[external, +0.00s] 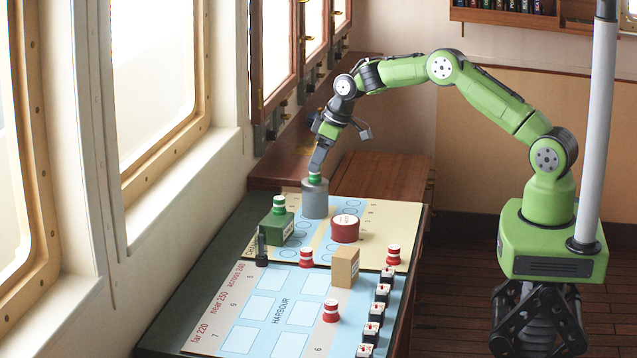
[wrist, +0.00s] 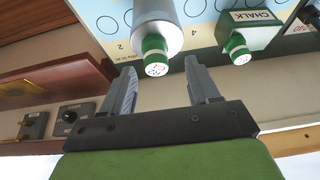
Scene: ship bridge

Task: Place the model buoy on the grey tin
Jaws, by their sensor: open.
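A green buoy with a white top (external: 315,178) stands upright on the grey tin (external: 315,202) at the far end of the chart board. In the wrist view this buoy (wrist: 155,52) sits on the end of the tin (wrist: 157,22). My gripper (external: 316,168) is open just above it, with the fingertips (wrist: 160,68) on either side of its top; I cannot tell whether they touch it. A second green buoy (external: 279,203) stands on a green chalk box (external: 275,228); it also shows in the wrist view (wrist: 237,47).
A red round tin (external: 345,229) stands right of the grey tin. A tan box (external: 345,267), red-and-white buoys (external: 306,258) and a dark upright object (external: 262,250) stand nearer. Several small black-and-white blocks (external: 377,312) line the right edge. Windows flank the left side.

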